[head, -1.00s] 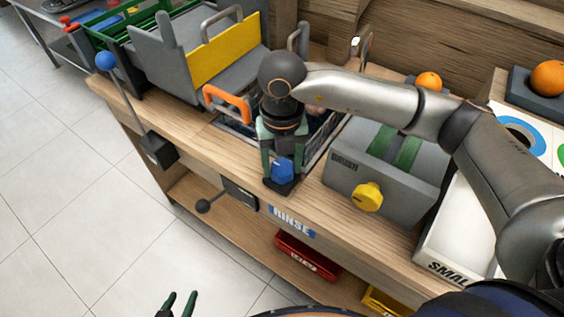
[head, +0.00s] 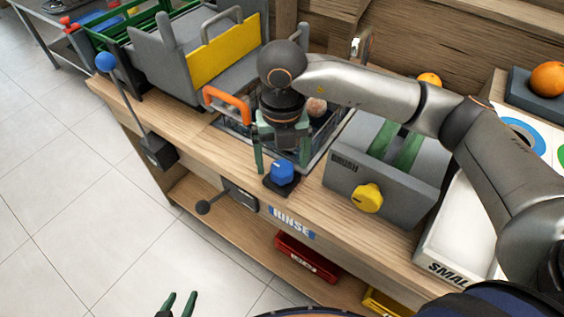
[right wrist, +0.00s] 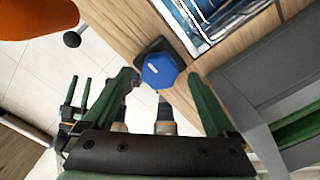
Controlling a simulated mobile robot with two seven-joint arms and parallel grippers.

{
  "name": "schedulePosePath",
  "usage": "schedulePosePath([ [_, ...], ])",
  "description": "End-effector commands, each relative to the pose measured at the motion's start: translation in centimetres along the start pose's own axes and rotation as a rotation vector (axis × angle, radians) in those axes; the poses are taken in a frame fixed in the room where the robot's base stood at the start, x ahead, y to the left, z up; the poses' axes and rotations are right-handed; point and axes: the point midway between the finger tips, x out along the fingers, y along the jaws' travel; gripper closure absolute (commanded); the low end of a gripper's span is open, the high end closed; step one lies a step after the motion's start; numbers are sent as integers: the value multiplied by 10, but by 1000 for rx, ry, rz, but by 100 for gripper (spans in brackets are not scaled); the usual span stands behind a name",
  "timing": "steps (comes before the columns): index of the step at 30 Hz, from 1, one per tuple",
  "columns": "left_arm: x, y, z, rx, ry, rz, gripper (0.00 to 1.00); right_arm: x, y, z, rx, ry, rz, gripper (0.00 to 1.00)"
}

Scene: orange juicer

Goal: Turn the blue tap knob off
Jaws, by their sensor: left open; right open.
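The blue tap knob (head: 281,172) sits on a small dark base at the front edge of the wooden counter. In the right wrist view the knob (right wrist: 160,71) lies ahead of and between the spread fingertips, with a pale mark on its top. My right gripper (head: 281,160) is open and empty, just above and behind the knob; the fingers do not appear to touch it. My left gripper (head: 180,304) is open and empty, low at the bottom edge of the head view, away from the counter.
A rinse basin (head: 330,142) lies behind the knob, with an orange handle (head: 228,103) at its left. A grey brush unit (head: 385,170) with a yellow knob (head: 368,198) stands to the right. A blue-balled lever (head: 105,62) rises at the left.

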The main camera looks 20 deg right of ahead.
Motion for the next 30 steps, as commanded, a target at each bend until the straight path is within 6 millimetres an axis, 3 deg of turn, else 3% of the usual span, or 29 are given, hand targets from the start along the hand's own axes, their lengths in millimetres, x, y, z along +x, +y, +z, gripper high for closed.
schedulePosePath([
  [9, 1, 0, 1, 1, -1, 0, 50, -70, 1, 1, -1, -6, 3, 9],
  [15, 1, 0, 1, 1, -2, 0, 50, -100, 0, 0, 1, -3, 1, 9],
  [30, 1, 0, 1, 1, -2, 1, 50, -109, 0, 0, 0, -1, 1, 9],
])
